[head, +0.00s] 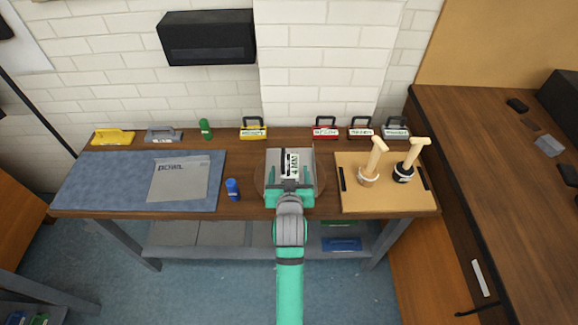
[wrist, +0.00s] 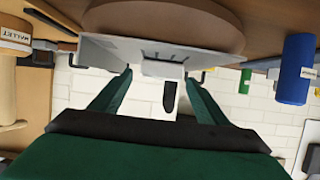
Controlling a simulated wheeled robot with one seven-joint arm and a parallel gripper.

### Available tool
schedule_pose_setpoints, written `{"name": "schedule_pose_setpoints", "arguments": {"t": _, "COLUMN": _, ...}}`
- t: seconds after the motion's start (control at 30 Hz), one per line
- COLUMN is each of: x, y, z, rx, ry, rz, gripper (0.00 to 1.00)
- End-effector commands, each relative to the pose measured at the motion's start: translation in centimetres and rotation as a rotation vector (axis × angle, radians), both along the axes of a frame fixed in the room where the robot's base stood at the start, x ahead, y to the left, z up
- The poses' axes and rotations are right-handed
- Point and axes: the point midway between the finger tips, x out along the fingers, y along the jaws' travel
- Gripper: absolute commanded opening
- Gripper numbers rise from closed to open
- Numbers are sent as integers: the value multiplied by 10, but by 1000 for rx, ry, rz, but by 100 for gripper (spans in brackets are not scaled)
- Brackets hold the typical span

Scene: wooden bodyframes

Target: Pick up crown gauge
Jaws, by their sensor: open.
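A grey flat-plated piece with a black part and a white label (head: 293,164), probably the crown gauge, is at a round brown stand (head: 319,178) in the middle of the bench. Its label is too small to read. In the wrist view its grey plate (wrist: 205,60) lies against the round stand (wrist: 170,16), with a small pale block at its edge. My green gripper (head: 290,189) is at the near edge of this piece and hides part of it. In the wrist view my gripper (wrist: 158,77) is open, its fingers spread around the pale block, with no grip visible.
A blue bottle (head: 232,189) stands left of the stand. Two mallets (head: 371,165) (head: 408,164) stand on a tan board (head: 388,198) to the right. A blue mat (head: 90,184) with a grey sheet (head: 180,178) lies left. Several labelled tools line the back.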

Motion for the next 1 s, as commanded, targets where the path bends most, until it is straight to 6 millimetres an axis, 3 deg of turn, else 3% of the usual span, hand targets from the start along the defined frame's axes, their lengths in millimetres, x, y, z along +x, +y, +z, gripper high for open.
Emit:
{"name": "schedule_pose_setpoints", "arguments": {"t": 0.23, "x": 33, "y": -1, "z": -11, "rx": 0, "ry": 0, "rz": 0, "gripper": 69}}
{"name": "schedule_pose_setpoints", "arguments": {"t": 0.57, "x": 39, "y": 1, "z": -14, "rx": 0, "ry": 0, "rz": 3, "gripper": 69}}
{"name": "schedule_pose_setpoints", "arguments": {"t": 0.8, "x": 39, "y": 1, "z": -14, "rx": 0, "ry": 0, "rz": 3, "gripper": 18}}
{"name": "schedule_pose_setpoints", "arguments": {"t": 1.0, "x": 39, "y": 0, "z": -13, "rx": 0, "ry": -2, "rz": 2, "gripper": 13}}
